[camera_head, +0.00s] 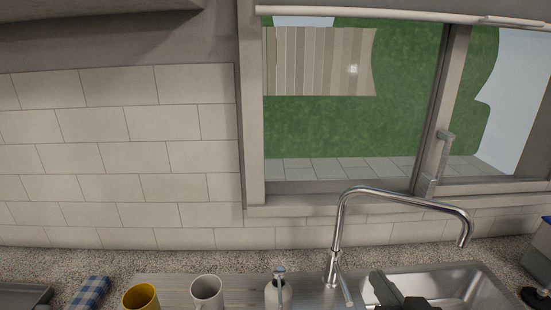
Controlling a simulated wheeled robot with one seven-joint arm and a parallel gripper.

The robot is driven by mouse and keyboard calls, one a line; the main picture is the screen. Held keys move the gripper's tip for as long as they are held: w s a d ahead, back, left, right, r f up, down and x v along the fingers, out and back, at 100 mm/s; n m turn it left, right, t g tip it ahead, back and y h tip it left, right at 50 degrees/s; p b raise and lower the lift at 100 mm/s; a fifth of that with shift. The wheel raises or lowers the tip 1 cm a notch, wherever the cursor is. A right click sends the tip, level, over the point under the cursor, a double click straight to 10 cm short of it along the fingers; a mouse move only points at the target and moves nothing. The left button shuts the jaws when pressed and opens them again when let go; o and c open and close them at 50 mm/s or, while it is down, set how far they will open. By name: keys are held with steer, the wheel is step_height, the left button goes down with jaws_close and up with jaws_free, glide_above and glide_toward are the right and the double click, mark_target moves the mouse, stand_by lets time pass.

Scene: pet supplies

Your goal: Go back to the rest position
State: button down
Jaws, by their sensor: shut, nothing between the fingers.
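My gripper (388,286) shows at the bottom edge as a dark grey shape in front of the sink basin (480,285). Its fingers are shut with nothing between them. Only its upper end is in view; the rest of my arm is cut off by the bottom of the picture. The gripper is right of the tap's base and below the curved spout. I cannot tell how high it is above the basin.
A tall chrome tap (342,225) arches over the sink. A soap dispenser (279,291), a white mug (207,290), a yellow mug (141,297) and a blue checked cloth (90,291) stand or lie left of it. A window (350,130) is behind. Dark objects sit at the right edge.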

steer(key=s+f, duration=0.4)
steer(key=s, duration=0.7)
steer(key=s+f+n+b, duration=0.1)
steer(key=s+f, duration=0.3)
steer(key=s, duration=0.8)
steer(key=s+f+b, duration=0.1)
steer(key=s+f, duration=0.4)
steer(key=s, duration=0.6)
steer(key=shift+s+a+n+g+h, duration=0.2)
steer(key=shift+s+n+g+h, duration=0.1)
steer(key=shift+s, duration=0.05)
